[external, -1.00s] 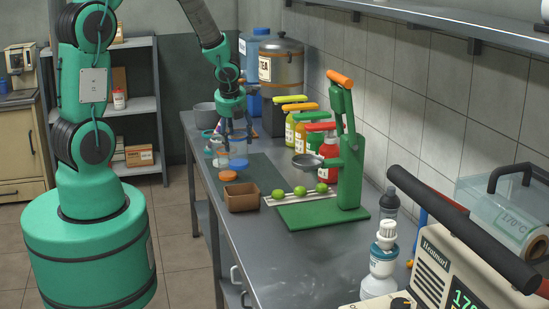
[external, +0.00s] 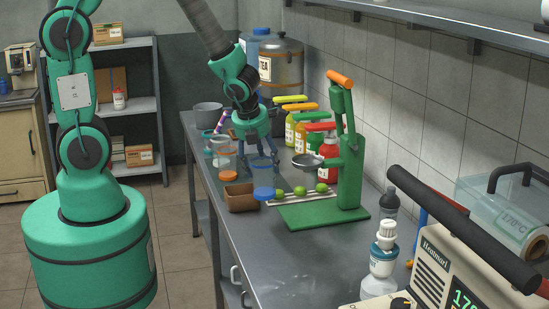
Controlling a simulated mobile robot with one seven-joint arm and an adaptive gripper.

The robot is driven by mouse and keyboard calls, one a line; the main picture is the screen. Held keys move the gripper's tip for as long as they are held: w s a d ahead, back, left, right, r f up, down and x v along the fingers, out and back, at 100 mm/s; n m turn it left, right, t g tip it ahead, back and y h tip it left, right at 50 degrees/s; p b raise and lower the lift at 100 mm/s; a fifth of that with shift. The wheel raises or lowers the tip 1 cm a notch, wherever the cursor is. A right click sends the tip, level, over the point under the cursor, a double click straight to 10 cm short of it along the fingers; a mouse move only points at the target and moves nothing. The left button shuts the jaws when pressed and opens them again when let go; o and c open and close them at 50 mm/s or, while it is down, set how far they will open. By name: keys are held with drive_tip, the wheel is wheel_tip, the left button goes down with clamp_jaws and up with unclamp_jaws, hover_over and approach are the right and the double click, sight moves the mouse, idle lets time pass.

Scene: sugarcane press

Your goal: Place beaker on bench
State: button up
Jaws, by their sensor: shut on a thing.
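A clear beaker (external: 263,178) with a blue rim and a blue base shows in the external view. My gripper (external: 262,158) is shut on the upper part of this beaker, fingers pointing down. The beaker is upright, and its blue base overlaps the right end of the brown box in the picture. I cannot tell how far its base is above the bench (external: 285,260). A second clear beaker (external: 227,160) with an orange base stands to the left of the gripper.
A brown open box (external: 238,203) and a rail with green limes (external: 321,187) lie close to the held beaker. A green press (external: 349,165) stands to the right, with colored bottles (external: 328,158) behind.

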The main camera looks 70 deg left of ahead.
drive_tip(key=s+d+f+m+t+h, duration=0.1)
drive_tip(key=s+d+m, duration=0.15)
drive_tip(key=d, duration=0.65)
drive_tip(key=s+d+m, duration=0.2)
drive_tip(key=s+d, duration=0.2)
drive_tip(key=d, duration=0.5)
drive_tip(key=s+d+f+m+h+b, duration=0.1)
drive_tip(key=s+d+f+m, duration=0.2)
drive_tip(key=s+d, duration=0.8)
drive_tip(key=shift+s+d+m+h, duration=0.3)
drive_tip(key=shift+d+m+h, duration=0.15)
drive_tip(key=shift+m, duration=0.2)
drive_tip(key=shift+s+d+f, duration=0.1)
drive_tip(key=shift+s+d, duration=0.25)
drive_tip(key=shift+s, duration=0.25)
drive_tip(key=w+d, duration=0.2)
drive_tip(key=w, duration=0.2)
drive_tip(key=w+d+f+b, duration=0.1)
drive_tip(key=w+d, duration=0.2)
drive_tip(key=w, duration=0.2)
drive_tip(key=w+d+b, duration=0.1)
drive_tip(key=w+d, duration=0.1)
drive_tip(key=w, duration=0.2)
drive_tip(key=shift+w+d+f, duration=0.15)
drive_tip(key=shift+f, duration=0.05)
drive_tip(key=shift+w, duration=0.1)
